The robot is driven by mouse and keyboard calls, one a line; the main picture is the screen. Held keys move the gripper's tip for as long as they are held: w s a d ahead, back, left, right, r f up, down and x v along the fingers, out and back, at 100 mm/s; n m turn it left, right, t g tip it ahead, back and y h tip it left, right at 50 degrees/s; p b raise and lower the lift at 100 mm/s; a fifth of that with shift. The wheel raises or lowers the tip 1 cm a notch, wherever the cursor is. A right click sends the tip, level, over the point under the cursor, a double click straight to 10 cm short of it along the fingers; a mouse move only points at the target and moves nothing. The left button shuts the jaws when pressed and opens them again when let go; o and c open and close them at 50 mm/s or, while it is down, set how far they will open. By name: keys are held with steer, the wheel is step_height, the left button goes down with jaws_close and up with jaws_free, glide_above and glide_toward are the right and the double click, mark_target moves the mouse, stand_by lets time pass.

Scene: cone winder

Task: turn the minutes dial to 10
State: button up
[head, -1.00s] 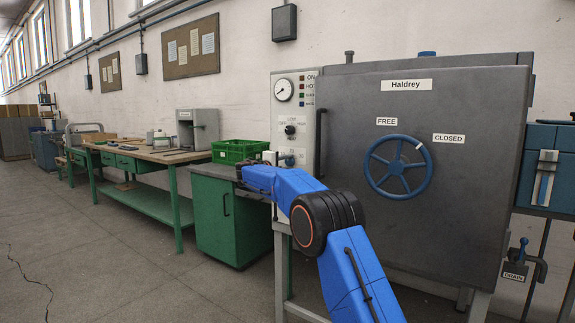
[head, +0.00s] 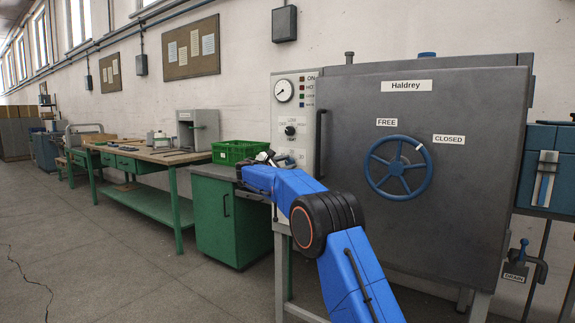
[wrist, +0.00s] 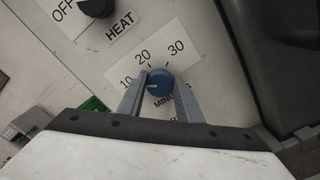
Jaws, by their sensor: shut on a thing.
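The blue minutes dial (wrist: 160,88) is in the middle of the wrist view, on a white plate marked 10, 20 and 30. My gripper (wrist: 161,77) is shut on the dial, one finger on each side. The dial's white pointer line points left in the picture, close to the 10 side of the scale. My left finger covers part of the plate beside the 10, so exact alignment is hard to tell. In the head view my gripper (head: 268,160) is at the lower part of the grey control panel (head: 309,84); the dial is not clear there.
The black HEAT knob (wrist: 97,7) is above left of the dial. A dark door handle (head: 319,143) and the grey door with its blue wheel (head: 427,177) stand right of the panel. A green crate (head: 232,152) on the cabinet is close behind my gripper.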

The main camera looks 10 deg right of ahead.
steer(key=shift+a+f+n, duration=0.1)
steer(key=shift+f+n, duration=0.05)
steer(key=shift+n, duration=0.35)
steer(key=o, duration=1)
steer(key=shift+o, duration=0.2)
steer(key=v, duration=1.7)
steer(key=shift+s+a, duration=0.15)
